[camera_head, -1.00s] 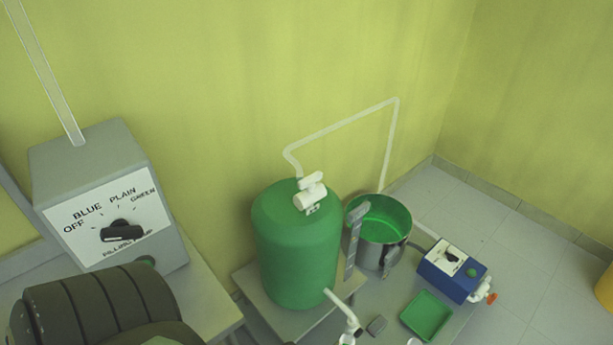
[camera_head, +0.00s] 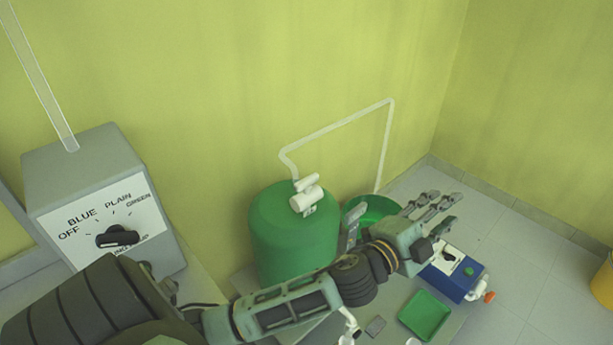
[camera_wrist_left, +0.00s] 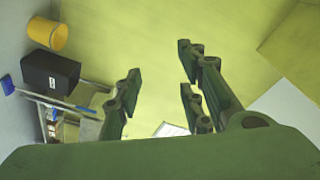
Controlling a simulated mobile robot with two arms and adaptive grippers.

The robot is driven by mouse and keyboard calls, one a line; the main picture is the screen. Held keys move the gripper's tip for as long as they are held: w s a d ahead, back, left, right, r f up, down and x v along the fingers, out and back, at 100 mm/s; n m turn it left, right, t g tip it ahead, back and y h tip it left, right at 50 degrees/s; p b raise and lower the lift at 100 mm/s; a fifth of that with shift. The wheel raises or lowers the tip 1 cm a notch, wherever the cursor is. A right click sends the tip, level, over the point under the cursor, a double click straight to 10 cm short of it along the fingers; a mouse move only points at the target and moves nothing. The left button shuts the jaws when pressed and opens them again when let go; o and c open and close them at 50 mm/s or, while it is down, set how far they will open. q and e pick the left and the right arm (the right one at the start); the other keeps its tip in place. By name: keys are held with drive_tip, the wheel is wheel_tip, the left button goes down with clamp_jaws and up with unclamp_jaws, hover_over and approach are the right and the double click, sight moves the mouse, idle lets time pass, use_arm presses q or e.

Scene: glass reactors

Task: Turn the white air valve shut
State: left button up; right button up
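The white air valve (camera_head: 305,199) sits on top of the green tank (camera_head: 290,232) in the head view. A clear tube (camera_head: 335,126) rises from beside it. My left arm reaches across in front of the tank from the left. The wrist view does not show the valve. My right gripper is not in view.
A grey control box (camera_head: 100,200) with a black knob stands at the left. Right of the tank are a green-filled pot (camera_head: 372,212), a blue box (camera_head: 450,272) and a green tray (camera_head: 425,315). Walls close in behind.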

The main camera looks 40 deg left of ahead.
use_arm(q)
drive_tip(key=w+d+r+m+h, duration=0.2)
drive_tip(key=d+r+m+h, duration=0.2)
drive_tip(key=m+h, duration=0.15)
drive_tip(key=m+g+y, duration=0.9)
drive_tip(key=m+g, duration=0.9)
hover_over(306, 179)
drive_tip(key=shift+n, duration=0.25)
drive_tip(key=f, duration=0.4)
drive_tip(key=shift+w+d+f, duration=0.15)
drive_tip(key=shift+w+f, duration=0.05)
drive_tip(key=shift+f, duration=0.15)
drive_tip(key=shift+s+a+f+y, duration=0.15)
drive_tip(key=shift+a+f+y, duration=0.05)
drive_tip(key=shift+a+y, duration=0.05)
wheel_tip(306, 179, down, 7)
drive_tip(key=shift+f+p, duration=0.1)
drive_tip(key=shift+p, duration=0.25)
drive_tip(key=shift+d, duration=0.1)
clamp_jaws()
